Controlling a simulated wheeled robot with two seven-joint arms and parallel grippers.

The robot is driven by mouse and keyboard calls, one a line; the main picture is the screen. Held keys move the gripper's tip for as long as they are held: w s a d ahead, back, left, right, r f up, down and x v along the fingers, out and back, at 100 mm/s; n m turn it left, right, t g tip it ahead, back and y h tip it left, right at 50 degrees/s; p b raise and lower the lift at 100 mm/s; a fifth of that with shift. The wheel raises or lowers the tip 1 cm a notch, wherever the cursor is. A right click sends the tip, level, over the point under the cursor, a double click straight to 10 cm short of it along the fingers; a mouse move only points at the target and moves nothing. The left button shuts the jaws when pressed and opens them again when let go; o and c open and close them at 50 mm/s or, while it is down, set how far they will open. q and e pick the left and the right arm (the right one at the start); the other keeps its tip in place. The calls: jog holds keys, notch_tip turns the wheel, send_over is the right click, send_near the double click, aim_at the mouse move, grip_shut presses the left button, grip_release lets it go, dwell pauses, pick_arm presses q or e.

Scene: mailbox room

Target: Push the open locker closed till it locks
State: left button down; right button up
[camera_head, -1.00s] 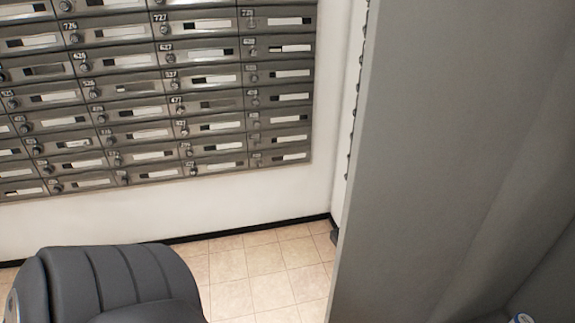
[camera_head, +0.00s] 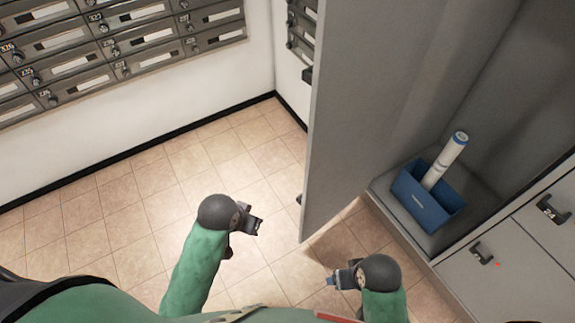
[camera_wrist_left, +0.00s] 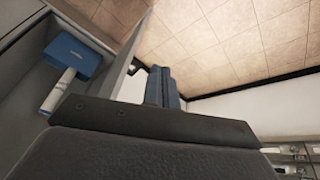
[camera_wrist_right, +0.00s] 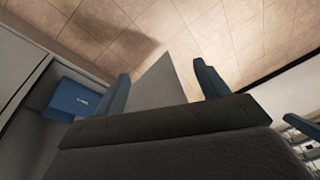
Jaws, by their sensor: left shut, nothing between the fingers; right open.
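The open locker's tall grey door (camera_head: 365,100) stands swung out in the middle of the head view. The open locker (camera_head: 470,235) is to its right, with a blue box (camera_head: 408,192) and a white tube (camera_head: 446,161) standing in it. My left gripper (camera_head: 256,222) is shut and empty, left of the door's lower end and apart from it. My right gripper (camera_head: 333,280) is open, below the door's lower end in the picture. In the right wrist view a grey panel (camera_wrist_right: 160,85), apparently the door, shows between the spread fingers; I cannot tell how near it is.
Closed lockers with dark handles (camera_head: 482,253) are at the right. A wall of metal mailboxes (camera_head: 120,40) is at the back left, above a white wall with a black skirting. The tiled floor (camera_head: 130,220) is clear around my arms.

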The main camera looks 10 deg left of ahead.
pick_arm(q)
jog(key=w+f+m+g+h+b, duration=0.25)
jog(key=w+h+b, duration=0.3)
jog(key=w, duration=1.05)
jog(key=w+r+n+h, duration=0.6)
jog(key=r+h, duration=0.1)
jog(key=h, duration=0.3)
pick_arm(e)
jog(key=w+a+f+t+y, duration=0.15)
jog(key=a+f, duration=0.25)
jog(key=f, duration=0.6)
jog(key=w+a+f+t+y, duration=0.15)
jog(key=a+f, duration=0.35)
jog(key=f, duration=0.5)
pick_arm(q)
jog(key=s+d+p, duration=0.3)
jog(key=d, duration=1)
jog(key=shift+f+g, duration=0.15)
jog(key=shift+g, duration=0.3)
pick_arm(e)
notch_tip(320, 180, up, 15)
jog(key=d+h, duration=0.1)
jog(key=shift+s+d+f+n+g, duration=0.15)
jog(key=shift+d+n+g, duration=0.15)
jog(key=shift+g, duration=0.1)
